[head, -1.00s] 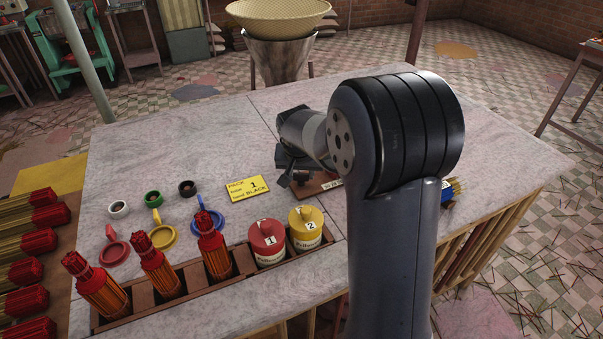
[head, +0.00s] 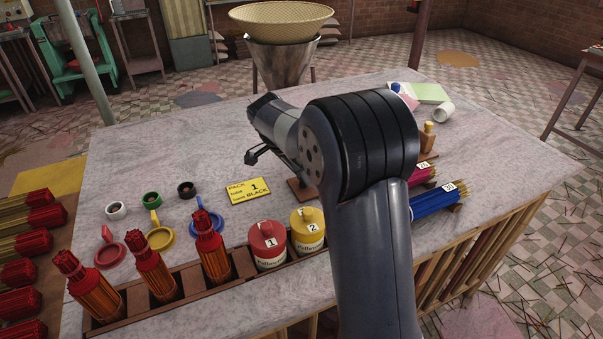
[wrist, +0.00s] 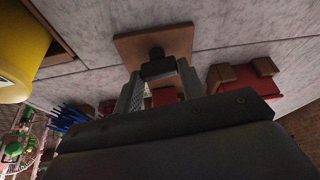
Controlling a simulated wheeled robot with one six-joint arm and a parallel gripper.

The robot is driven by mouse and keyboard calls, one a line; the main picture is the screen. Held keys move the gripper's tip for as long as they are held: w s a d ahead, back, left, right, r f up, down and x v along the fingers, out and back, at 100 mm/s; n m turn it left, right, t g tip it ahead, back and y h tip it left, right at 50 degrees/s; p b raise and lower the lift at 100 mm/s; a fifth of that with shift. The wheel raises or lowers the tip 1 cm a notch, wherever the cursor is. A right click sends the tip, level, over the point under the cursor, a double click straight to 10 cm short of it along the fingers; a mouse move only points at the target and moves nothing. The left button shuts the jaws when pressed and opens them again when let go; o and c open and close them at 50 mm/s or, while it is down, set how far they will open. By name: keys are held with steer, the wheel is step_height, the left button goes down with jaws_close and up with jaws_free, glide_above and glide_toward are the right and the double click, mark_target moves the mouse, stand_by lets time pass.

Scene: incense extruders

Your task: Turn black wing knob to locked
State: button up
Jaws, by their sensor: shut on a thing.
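In the wrist view, my gripper (wrist: 160,78) has its two pale fingers on either side of a small dark block (wrist: 158,68), which looks like the black wing knob. The fingers are shut on it. Just beyond it is a square brown wooden plate (wrist: 128,46) with a short dark round post. In the head view, my arm hides most of the gripper; a dark part at its end (head: 258,156) shows left of my wrist. A corner of the brown plate (head: 298,190) shows below it. The knob's turn angle and any lock mark cannot be made out.
A yellow card (head: 248,190) reads pack 1, band black. Red (head: 268,240) and yellow (head: 306,222) tubs stand at the table's front, beside a rack (head: 190,290) of incense bundles. Small rings lie at left. Blue sticks (head: 435,202) lie at right. The back-left table is clear.

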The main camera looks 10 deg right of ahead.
steer(key=shift+m+g, duration=0.3)
steer(key=shift+m, duration=0.5)
steer(key=o, duration=1)
steer(key=w+v, duration=0.1)
steer(key=v, duration=0.9)
steer(key=shift+s+a+r+p, duration=0.2)
steer(key=shift+s+r+p, duration=0.2)
